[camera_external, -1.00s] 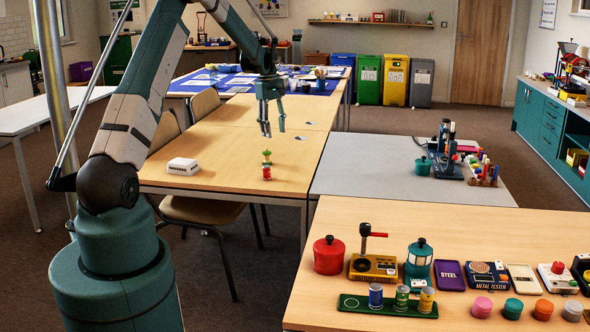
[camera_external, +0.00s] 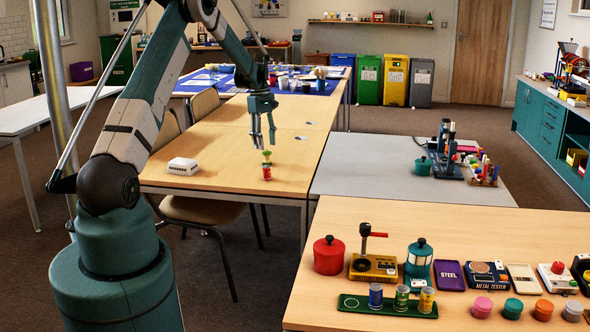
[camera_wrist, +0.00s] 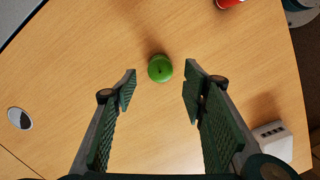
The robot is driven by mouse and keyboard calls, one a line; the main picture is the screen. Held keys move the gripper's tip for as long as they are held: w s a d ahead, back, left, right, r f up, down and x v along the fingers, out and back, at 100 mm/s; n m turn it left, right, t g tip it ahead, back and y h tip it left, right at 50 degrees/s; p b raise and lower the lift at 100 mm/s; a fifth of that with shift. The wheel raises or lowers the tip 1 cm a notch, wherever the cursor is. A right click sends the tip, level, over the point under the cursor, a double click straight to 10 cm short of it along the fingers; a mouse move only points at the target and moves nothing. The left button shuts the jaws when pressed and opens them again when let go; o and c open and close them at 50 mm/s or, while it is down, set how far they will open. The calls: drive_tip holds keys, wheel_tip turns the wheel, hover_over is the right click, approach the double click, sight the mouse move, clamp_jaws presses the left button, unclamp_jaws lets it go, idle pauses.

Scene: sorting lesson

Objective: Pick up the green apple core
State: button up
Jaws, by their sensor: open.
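The green apple core (camera_external: 267,154) stands on the wooden table. In the wrist view the apple core (camera_wrist: 160,68) is a round green top with a dark centre, seen from above between my fingertips. My gripper (camera_external: 263,145) is open and empty, pointing down over the apple core. In the wrist view the two fingers of my gripper (camera_wrist: 160,76) lie to either side of the core, with a gap on each side.
The red can also shows at the top edge of the wrist view (camera_wrist: 229,3). A white box (camera_external: 183,166) stands to the left on the same table. The tabletop (camera_external: 220,175) around the core is mostly clear. A grey table (camera_external: 375,180) adjoins at the right.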

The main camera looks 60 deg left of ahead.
sight(267, 156)
drive_tip(key=shift+d+f, duration=0.15)
drive_tip(key=shift+f, duration=0.75)
drive_tip(key=shift+d+f+b, duration=0.15)
drive_tip(key=shift+f+b, duration=0.25)
drive_tip(key=shift+f, duration=0.9)
drive_tip(key=shift+d+f+b, duration=0.15)
drive_tip(key=shift+f+b, duration=0.2)
drive_tip(key=shift+f, duration=0.95)
drive_tip(key=c, duration=0.9)
